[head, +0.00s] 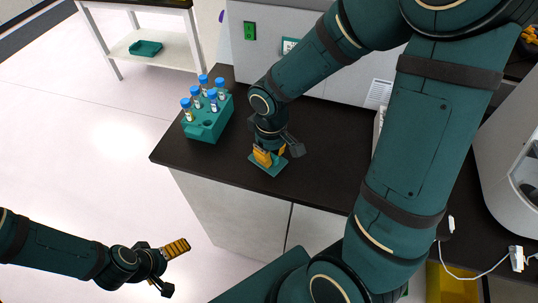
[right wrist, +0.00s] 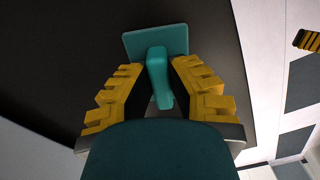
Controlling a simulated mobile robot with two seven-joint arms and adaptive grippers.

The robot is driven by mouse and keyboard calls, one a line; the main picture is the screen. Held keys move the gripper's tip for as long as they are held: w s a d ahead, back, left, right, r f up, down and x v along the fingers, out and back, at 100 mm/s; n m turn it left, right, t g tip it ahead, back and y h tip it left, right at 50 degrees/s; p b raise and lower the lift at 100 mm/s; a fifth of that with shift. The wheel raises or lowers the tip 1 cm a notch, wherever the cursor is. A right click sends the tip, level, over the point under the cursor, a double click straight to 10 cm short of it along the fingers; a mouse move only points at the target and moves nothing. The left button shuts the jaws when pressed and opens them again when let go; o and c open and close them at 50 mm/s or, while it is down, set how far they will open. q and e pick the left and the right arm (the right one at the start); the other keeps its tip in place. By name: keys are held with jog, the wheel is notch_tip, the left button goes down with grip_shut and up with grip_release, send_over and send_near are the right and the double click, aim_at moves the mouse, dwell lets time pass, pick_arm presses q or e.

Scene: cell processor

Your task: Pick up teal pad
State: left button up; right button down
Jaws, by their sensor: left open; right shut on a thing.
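The teal pad (head: 265,168) is a flat square plate on the dark countertop, near its front edge. In the right wrist view the pad (right wrist: 140,43) shows an upright teal handle (right wrist: 158,75). My right gripper (head: 266,157) points down over the pad, and its yellow fingers (right wrist: 157,82) stand on both sides of the handle, shut on it. The pad appears to rest on the counter; whether it is lifted slightly I cannot tell. My left gripper (head: 172,250) is open and empty, out over the floor at the lower left.
A teal rack (head: 209,128) with several blue-capped tubes stands left of the pad on the counter (head: 317,180). A grey machine (head: 268,52) stands behind. A white shelf cart (head: 172,50) holds a teal tray (head: 146,48). Counter right of the pad is clear.

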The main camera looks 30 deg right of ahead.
aim_at(271, 154)
notch_tip(271, 154, up, 10)
jog(key=shift+f+p, duration=0.15)
jog(key=shift+p, duration=1.1)
